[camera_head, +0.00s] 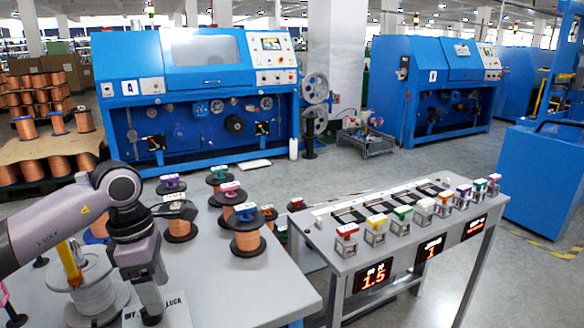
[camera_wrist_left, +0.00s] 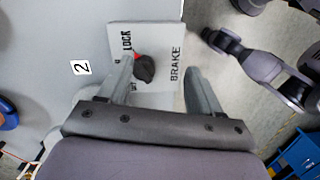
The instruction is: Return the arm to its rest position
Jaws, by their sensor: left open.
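My left arm enters at the left of the head view, and its gripper (camera_head: 150,316) points down over a light panel marked OFF and LOCK (camera_head: 178,312) at the table's near edge. In the left wrist view the gripper (camera_wrist_left: 160,68) is open, its two fingers spread with nothing held. Below it is the brake panel (camera_wrist_left: 165,35), lettered LOCK and BRAKE. A black knob with a red mark (camera_wrist_left: 145,70) sits beside the left finger; I cannot tell whether they touch. My right gripper cannot be made out.
Copper spools with coloured tops (camera_head: 247,238) stand on the grey table (camera_head: 225,285). A pale spool (camera_head: 95,290) stands close to my left arm. A second table (camera_head: 345,262) holds a row of coloured-top blocks and number displays. Blue machines (camera_head: 200,100) stand behind; grey floor lies between.

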